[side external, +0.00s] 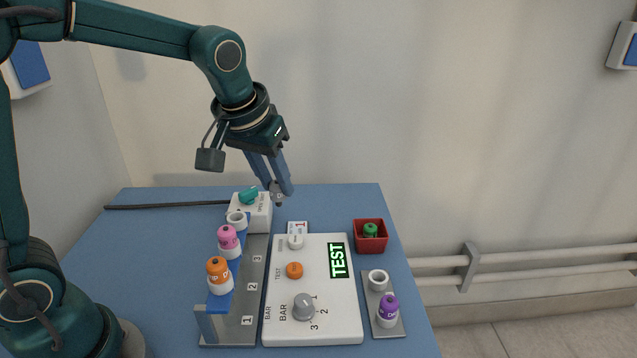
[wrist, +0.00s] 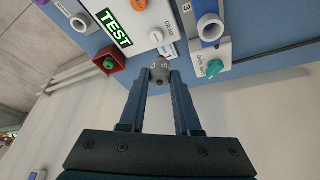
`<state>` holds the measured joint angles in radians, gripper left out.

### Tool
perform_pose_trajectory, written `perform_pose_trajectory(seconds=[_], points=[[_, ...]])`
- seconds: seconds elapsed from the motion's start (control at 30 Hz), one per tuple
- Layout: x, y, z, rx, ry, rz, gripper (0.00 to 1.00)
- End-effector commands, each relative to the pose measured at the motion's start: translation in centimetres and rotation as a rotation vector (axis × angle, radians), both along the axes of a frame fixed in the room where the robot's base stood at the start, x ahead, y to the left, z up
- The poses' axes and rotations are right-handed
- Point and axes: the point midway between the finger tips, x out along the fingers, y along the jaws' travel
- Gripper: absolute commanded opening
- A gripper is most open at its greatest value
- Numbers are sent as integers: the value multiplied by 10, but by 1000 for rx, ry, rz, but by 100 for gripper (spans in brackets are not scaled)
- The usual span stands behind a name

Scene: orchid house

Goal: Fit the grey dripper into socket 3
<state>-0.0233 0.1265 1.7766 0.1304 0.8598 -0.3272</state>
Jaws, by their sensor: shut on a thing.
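My gripper (side external: 279,192) is shut on the grey dripper (wrist: 160,72) and holds it in the air, tilted, above the back of the blue table. In the side view the dripper is small and partly hidden by the fingers. Socket 3 (side external: 237,219) is a white ring at the far end of the rack (side external: 248,300), and it is empty. It also shows in the wrist view (wrist: 210,29), up and right of the dripper and apart from it. An orange dripper (side external: 218,274) stands at position 1 and a pink dripper (side external: 228,241) at position 2.
A white box (side external: 262,213) with a teal knob stands just behind socket 3. A white panel (side external: 330,315) with a lit TEST display and knobs lies right of the rack. A red bin (side external: 371,242) holds a green dripper. A grey plate (side external: 373,300) bears an empty ring and a purple dripper.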

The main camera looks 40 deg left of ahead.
Motion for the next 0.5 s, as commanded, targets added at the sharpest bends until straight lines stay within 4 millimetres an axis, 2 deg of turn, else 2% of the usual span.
perform_pose_trajectory(seconds=[0.03, 0.2, 0.37, 0.5], points=[[-11, 11, 8, 1, -7, 54, 0], [-40, 36, 25, 0, -6, 186, 0], [-50, 50, 37, 0, -3, 238, 0], [-51, 52, 34, 0, 2, 245, 0]])
